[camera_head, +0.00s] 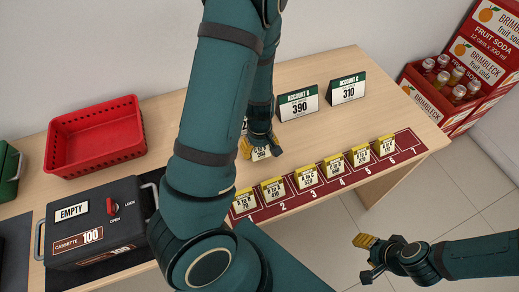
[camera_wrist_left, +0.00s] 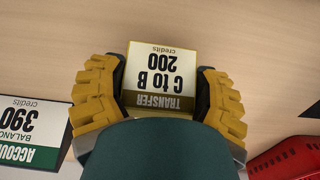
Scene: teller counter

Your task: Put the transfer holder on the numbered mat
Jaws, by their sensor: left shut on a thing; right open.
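The transfer holder, with a yellow header and a white card reading C to B 200, is between the fingers of my left gripper (camera_head: 260,149). The held holder (camera_wrist_left: 160,70) shows clearly in the left wrist view, with a yellow finger on each side. In the head view it is over the wooden counter behind the mat; whether it touches the counter I cannot tell. The dark red numbered mat (camera_head: 408,140) runs along the counter's front edge. Several yellow-topped holders (camera_head: 307,179) stand on it at spaces 1 to 6, and space 7 is bare. My right gripper (camera_head: 366,258) is open and empty.
A red basket (camera_head: 95,138) and a black cassette (camera_head: 92,222) are at the left. Soda crates (camera_head: 447,92) stand beyond the right end. My right gripper is over floor.

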